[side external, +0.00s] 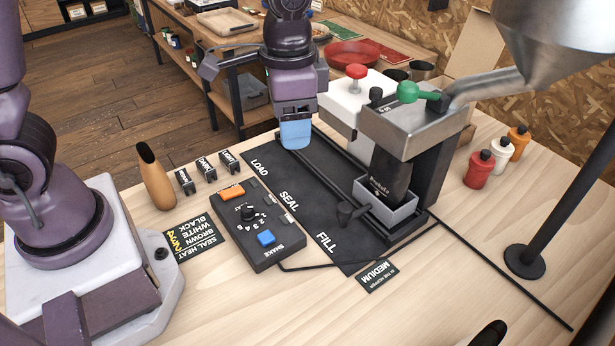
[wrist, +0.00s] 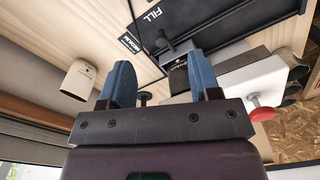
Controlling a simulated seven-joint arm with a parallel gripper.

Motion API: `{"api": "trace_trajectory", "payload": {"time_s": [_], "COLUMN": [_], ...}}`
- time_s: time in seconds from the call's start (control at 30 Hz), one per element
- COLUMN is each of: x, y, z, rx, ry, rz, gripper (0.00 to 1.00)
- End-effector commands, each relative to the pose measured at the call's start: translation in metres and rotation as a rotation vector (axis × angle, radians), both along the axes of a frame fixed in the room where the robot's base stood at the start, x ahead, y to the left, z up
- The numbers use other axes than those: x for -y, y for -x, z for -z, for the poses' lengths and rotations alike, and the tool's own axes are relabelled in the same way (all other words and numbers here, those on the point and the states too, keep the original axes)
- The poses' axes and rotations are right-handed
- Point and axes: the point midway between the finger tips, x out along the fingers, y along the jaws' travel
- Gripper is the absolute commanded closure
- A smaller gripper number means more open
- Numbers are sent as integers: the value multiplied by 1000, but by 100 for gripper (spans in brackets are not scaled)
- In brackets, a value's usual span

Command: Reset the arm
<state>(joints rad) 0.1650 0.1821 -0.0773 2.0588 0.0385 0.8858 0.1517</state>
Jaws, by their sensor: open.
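My gripper (side external: 296,134) hangs above the LOAD end of the black mat (side external: 283,196) in the side external view, its blue fingertips pointing down. In the wrist view my gripper (wrist: 163,80) shows two blue fingers spread apart. Nothing is held between them. A dark labelled bag (side external: 388,178) stands upright in a grey tray (side external: 402,216) under the metal hopper (side external: 556,40), apart from my gripper. The bag also shows in the wrist view (wrist: 178,78), beyond the fingers.
A black control box (side external: 262,238) with orange and blue buttons lies left of the mat. A brown bottle (side external: 156,180) and small black labelled stands (side external: 206,170) are nearby. A white machine with a red knob (side external: 356,72) is close right of my gripper. A black pole (side external: 560,190) stands at right.

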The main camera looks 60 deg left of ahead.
Motion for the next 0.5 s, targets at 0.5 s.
{"api": "trace_trajectory", "payload": {"time_s": [0.5], "x": [-68], "y": [121], "z": [-87], "rx": [357], "ry": [98], "rz": [-374], "gripper": [43]}}
